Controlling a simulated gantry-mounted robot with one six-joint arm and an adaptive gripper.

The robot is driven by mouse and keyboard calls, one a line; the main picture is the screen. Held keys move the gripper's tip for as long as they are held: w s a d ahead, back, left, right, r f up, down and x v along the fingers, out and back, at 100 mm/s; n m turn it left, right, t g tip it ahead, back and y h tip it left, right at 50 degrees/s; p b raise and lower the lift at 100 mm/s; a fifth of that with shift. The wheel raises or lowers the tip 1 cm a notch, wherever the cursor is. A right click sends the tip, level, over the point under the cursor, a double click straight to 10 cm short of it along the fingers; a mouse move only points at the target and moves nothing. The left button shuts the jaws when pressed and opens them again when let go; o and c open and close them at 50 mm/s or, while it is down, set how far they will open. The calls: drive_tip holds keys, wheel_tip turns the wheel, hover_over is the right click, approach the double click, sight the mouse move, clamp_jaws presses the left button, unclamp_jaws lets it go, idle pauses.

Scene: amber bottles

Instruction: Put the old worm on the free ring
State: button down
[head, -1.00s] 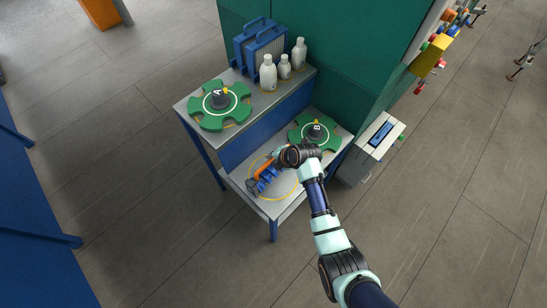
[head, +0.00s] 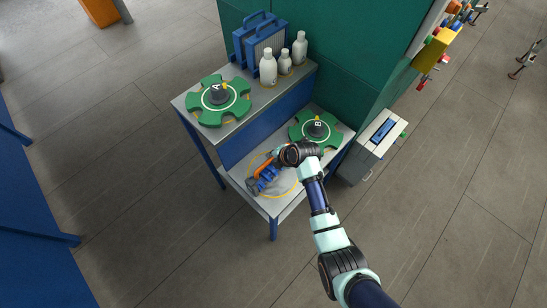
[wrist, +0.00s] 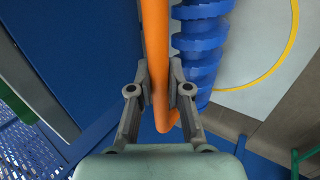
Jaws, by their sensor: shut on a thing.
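The worm is a blue ribbed screw (wrist: 202,45) with an orange handle (wrist: 156,60) alongside it in the wrist view. In the head view the blue worm (head: 262,182) is over the left part of a yellow ring (head: 284,196) on the lower shelf. My gripper (wrist: 159,85) is shut on the orange handle, with one finger on each side. In the head view my wrist hides part of the handle and the fingertips. I cannot tell whether the worm touches the shelf. Part of the yellow ring (wrist: 284,62) shows right of the worm in the wrist view.
Green wheel A (head: 236,104) is on the upper shelf and green wheel B (head: 331,142) on the lower shelf behind my wrist. White bottles (head: 268,70) and blue-framed panels (head: 246,48) stand at the back. A grey case (head: 372,150) stands right of the shelves.

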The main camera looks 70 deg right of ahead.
drive_tip(key=shift+f, duration=0.2)
idle(0.4)
drive_tip(key=c, duration=1)
unclamp_jaws()
drive_tip(key=shift+f+b, duration=0.15)
drive_tip(key=shift+b, duration=0.15)
drive_tip(key=v, duration=1.2)
drive_tip(key=shift+w, duration=0.1)
